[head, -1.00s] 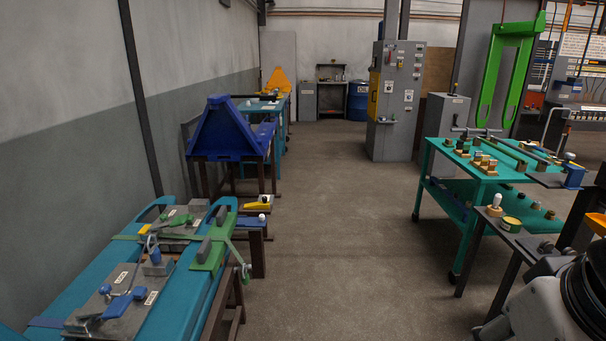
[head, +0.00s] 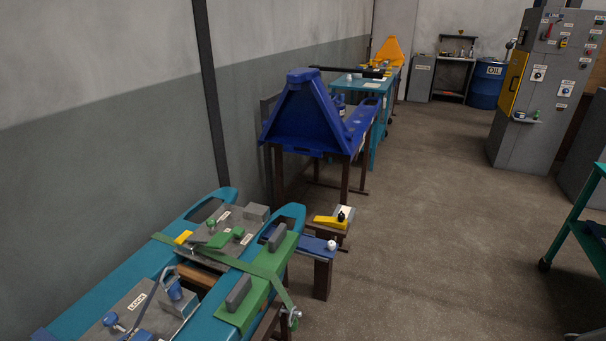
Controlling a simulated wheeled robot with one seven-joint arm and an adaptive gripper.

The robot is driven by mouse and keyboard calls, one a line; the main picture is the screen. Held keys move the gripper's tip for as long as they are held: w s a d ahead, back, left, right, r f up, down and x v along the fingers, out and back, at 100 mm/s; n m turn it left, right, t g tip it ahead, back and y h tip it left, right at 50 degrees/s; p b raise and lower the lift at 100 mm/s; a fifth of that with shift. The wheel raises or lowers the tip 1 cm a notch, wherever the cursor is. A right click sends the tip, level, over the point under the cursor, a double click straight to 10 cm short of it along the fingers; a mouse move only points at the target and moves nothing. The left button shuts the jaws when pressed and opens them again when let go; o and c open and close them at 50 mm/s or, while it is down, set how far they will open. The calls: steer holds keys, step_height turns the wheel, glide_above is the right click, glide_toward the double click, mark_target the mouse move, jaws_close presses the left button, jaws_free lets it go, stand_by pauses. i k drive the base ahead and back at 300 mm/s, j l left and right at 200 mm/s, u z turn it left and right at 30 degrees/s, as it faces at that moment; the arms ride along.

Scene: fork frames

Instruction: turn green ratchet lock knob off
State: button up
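A teal fork frame (head: 88,298) lies on a stand at the lower left. A grey plate (head: 190,245) on it carries a small green knob (head: 211,225) and a green lever piece (head: 219,240), with white labels too small to read surely. A green strap (head: 262,271) crosses the frame and leads to a green-and-grey ratchet part (head: 293,316) at its right side. I cannot tell which green part is the ratchet lock knob, nor its setting. A nearer plate has a blue knob (head: 112,319) and a "LOCK" label. My gripper is not in view.
A small side stand with a blue top (head: 305,246) and a yellow-grey block (head: 334,217) stands just beyond the frame. A blue triangular frame (head: 308,112) is behind. A grey cabinet (head: 541,90) and teal table (head: 590,226) are at right. The floor between is clear.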

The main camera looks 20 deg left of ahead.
mark_target(211, 222)
steer(key=i+u, duration=0.15)
steer(key=u, duration=1.25)
steer(key=i+l+u, duration=0.15)
steer(key=l, duration=0.2)
steer(key=i+l+u, duration=0.15)
steer(key=i+l, duration=0.15)
steer(key=i+l+u, duration=0.1)
steer(key=l, duration=0.3)
steer(key=i+l+u, duration=0.15)
steer(key=l, duration=0.25)
steer(key=i+l+u, duration=0.15)
steer(key=l, duration=0.25)
steer(key=i+l+u, duration=0.15)
steer(key=l, duration=0.3)
steer(key=i+l+u, duration=0.15)
steer(key=l, duration=0.25)
steer(key=i+l+u, duration=0.15)
steer(key=l, duration=0.3)
steer(key=k, duration=0.05)
